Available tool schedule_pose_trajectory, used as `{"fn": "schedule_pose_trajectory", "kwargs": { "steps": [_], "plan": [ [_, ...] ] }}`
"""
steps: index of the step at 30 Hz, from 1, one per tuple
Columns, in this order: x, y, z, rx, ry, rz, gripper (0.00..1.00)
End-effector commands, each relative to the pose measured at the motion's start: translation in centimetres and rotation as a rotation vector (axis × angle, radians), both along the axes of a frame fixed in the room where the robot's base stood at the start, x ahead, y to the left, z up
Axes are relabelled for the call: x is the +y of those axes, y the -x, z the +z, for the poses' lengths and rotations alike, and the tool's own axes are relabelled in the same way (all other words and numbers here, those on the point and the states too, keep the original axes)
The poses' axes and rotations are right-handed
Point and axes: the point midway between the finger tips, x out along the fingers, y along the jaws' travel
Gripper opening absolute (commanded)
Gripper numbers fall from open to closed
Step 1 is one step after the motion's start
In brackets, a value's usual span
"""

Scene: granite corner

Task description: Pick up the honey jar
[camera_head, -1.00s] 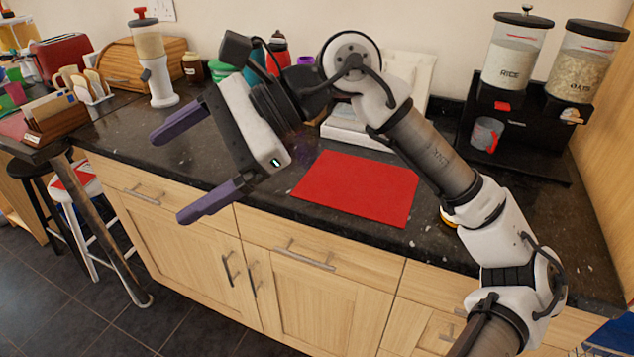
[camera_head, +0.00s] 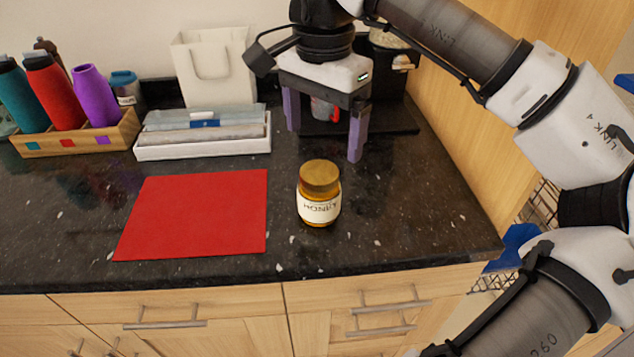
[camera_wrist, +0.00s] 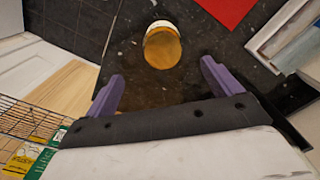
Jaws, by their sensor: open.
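The honey jar (camera_head: 319,208) stands on the dark granite counter, with an amber body, a gold-brown lid and a white label whose lettering appears upside down. It also shows in the wrist view (camera_wrist: 162,48), near the top, beyond my fingertips. My gripper (camera_head: 324,133) is open, with its two purple fingers pointing down above and behind the jar. In the wrist view the fingers (camera_wrist: 162,76) are spread apart with nothing between them, and the jar is clear of both.
A red mat (camera_head: 195,213) lies left of the jar. Behind it are a white tray of flat packets (camera_head: 205,148), a white bag (camera_head: 213,70) and a wooden box (camera_head: 75,138) with bottles. A dark dispenser stand is partly hidden behind my gripper. The counter's front edge is near the jar.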

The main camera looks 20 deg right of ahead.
Motion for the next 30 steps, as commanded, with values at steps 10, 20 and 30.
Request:
{"fn": "schedule_pose_trajectory", "kwargs": {
  "steps": [10,20,30],
  "plan": [
    [0.1,0.0,-6.4,0.001,-0.003,0.001,0.9],
    [0.2,-0.4,-9.2,0.002,-0.004,0.002,0.9],
    [0.2,-0.7,-12.8,-0.001,-0.003,0.001,0.9]
  ]
}}
